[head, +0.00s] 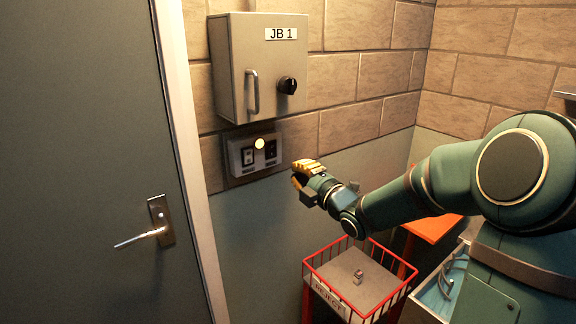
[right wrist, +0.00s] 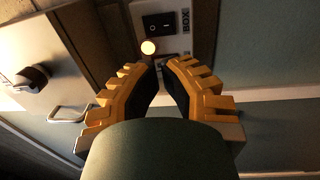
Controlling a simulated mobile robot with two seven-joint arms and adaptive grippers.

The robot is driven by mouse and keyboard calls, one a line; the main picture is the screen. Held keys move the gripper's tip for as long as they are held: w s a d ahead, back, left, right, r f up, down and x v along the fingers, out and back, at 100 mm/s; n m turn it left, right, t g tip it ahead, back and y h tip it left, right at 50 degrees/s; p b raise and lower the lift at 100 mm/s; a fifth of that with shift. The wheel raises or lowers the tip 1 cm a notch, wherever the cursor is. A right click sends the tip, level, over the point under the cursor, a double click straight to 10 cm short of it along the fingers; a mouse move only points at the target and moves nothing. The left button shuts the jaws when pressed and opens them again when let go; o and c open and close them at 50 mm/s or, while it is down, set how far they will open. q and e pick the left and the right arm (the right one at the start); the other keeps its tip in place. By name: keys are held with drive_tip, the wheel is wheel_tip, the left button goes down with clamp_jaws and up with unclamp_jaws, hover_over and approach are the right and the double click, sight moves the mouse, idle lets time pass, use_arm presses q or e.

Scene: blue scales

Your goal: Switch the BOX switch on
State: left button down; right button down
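A grey switch panel (head: 234,163) is on the wall under a metal cabinet. It holds two black rocker switches side by side. The BOX switch (head: 270,149) is the right one; it also shows in the right wrist view (right wrist: 158,23) with the label BOX beside it. I cannot tell its rocker position. A round glowing lamp (head: 260,143) sits between the switches. My right gripper (head: 293,173) has yellow fingers, is just right of the panel and looks partly open and empty. In the wrist view its fingertips (right wrist: 160,65) point at the panel and partly hide the other switch (head: 248,157).
The cabinet marked JB 1 (head: 232,85) has a handle and a black knob (head: 287,85) above the panel. A door with a lever handle (head: 142,236) is at left. A red wire basket (head: 335,304) and an orange table (head: 434,228) stand below my right arm.

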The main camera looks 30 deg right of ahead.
drive_tip(key=shift+s+d, duration=0.1)
drive_tip(key=shift+s, duration=0.9)
drive_tip(key=a+f+m+g, duration=0.4)
drive_tip(key=a+f+m, duration=0.15)
drive_tip(key=f, duration=0.65)
drive_tip(key=a+f+m+g, duration=0.3)
drive_tip(key=a+f+m, duration=0.3)
drive_tip(key=f, duration=0.6)
drive_tip(key=s+a+f+m+g+y, duration=0.2)
drive_tip(key=s+a+f+m+g, duration=0.7)
drive_tip(key=s+a+f, duration=0.7)
wheel_tip(320, 180, down, 3)
drive_tip(key=s+g, duration=0.1)
drive_tip(key=s, duration=0.1)
drive_tip(key=shift+s, duration=0.3)
drive_tip(key=shift+r, duration=0.1)
